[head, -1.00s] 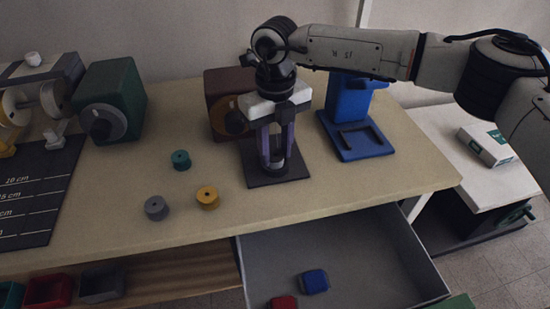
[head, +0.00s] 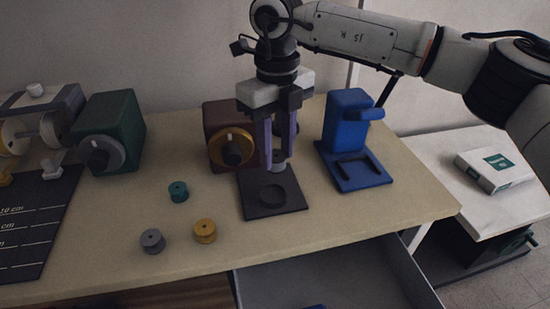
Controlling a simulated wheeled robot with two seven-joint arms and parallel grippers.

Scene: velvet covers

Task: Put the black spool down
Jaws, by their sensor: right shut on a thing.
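My right gripper (head: 279,160) hangs pointing down over the back edge of a flat black base (head: 289,205) on the table. Its two purple-sided fingers are shut on a small dark grey thing between the tips, taken to be the black spool (head: 280,164). The fingers partly hide the spool, and I cannot tell its exact height above the base. A round dark ring or recess (head: 272,195) shows on the base, in front of the gripper. My left gripper is not in view.
Teal (head: 178,191), grey (head: 152,241) and yellow (head: 205,231) spools stand left of the base. A brown box with a yellow dial (head: 216,117) is close behind left. A blue stand (head: 347,120) is close right. An open drawer (head: 350,275) lies below the table's front edge.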

